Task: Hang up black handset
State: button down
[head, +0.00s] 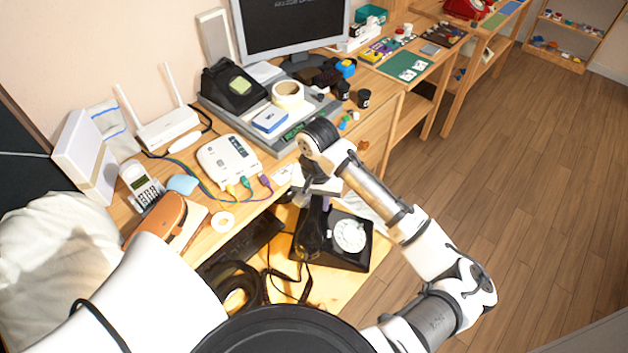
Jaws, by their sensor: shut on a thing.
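A black dial phone (345,258) with a white rotary dial stands on the lower wooden surface in the middle of the head view. My gripper (316,192) points down just above the left part of the phone, its fingers partly hidden by my wrist. It is shut on the black handset (314,222), which hangs upright below it, over or against the phone's left side. Dark on dark, I cannot tell whether the handset touches the cradle. A black cord (285,275) lies in loops left of the phone.
A desk with a monitor (292,22), a white box with coloured plugs (228,160), a router (168,128) and a cordless phone (140,184) lies behind and left. A coil of black cable (238,285) lies near the phone. A red phone (466,8) stands far right. Floor at right is clear.

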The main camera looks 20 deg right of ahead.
jog(key=shift+f+b, duration=2.35)
jog(key=shift+f, duration=0.25)
jog(key=shift+p, duration=0.45)
jog(key=shift+s+f+b, duration=0.1)
jog(key=shift+f+b, duration=0.65)
jog(key=shift+f, duration=0.35)
jog(key=c, duration=1)
grip_release()
notch_tip(320, 180, up, 14)
jog(key=shift+f, duration=0.1)
